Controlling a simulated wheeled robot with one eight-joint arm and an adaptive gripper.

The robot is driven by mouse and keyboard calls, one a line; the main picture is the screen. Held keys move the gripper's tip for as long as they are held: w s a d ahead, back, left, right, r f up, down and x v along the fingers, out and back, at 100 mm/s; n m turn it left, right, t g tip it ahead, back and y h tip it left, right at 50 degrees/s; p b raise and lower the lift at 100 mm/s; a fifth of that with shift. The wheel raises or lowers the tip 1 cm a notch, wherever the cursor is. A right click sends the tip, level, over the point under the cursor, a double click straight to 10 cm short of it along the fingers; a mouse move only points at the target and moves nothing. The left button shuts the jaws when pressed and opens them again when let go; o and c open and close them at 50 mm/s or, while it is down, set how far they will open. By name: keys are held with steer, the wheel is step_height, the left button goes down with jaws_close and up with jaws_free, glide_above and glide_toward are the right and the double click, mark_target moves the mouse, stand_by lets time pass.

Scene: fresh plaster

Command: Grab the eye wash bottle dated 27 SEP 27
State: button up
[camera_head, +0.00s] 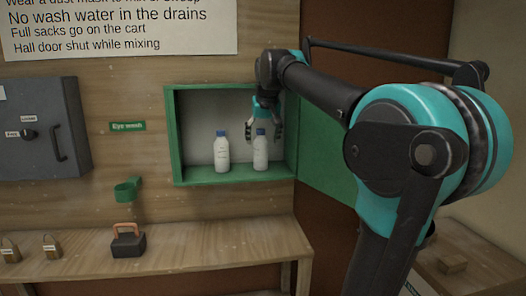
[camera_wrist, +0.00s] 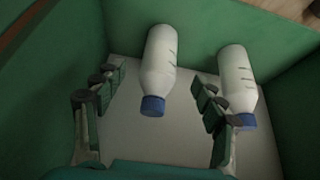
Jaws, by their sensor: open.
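Two white bottles with blue caps stand upright in the green-framed eye wash box, the left bottle (camera_head: 222,152) and the right bottle (camera_head: 260,155). The dates on their labels are too small to read. My gripper (camera_head: 262,138) is open in the box, with its fingers either side of the right bottle's upper part. In the wrist view, one bottle (camera_wrist: 161,62) lies between the spread fingers of my gripper (camera_wrist: 157,80), with gaps on both sides. The other bottle (camera_wrist: 238,75) is outside the right-hand finger, which partly covers it.
The green box (camera_head: 174,135) has close side walls and a bottom lip. Its green door (camera_head: 328,172) stands open at the right. A grey cabinet (camera_head: 50,105) is at left.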

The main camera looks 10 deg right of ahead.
mark_target(261, 150)
steer(key=shift+w+r, duration=0.25)
steer(key=shift+w+f, duration=0.2)
steer(key=shift+w, duration=0.05)
steer(key=x, duration=0.6)
steer(key=shift+s+f, duration=0.1)
steer(key=shift+f, duration=0.3)
steer(key=shift+c, duration=0.2)
steer(key=c, duration=1.4)
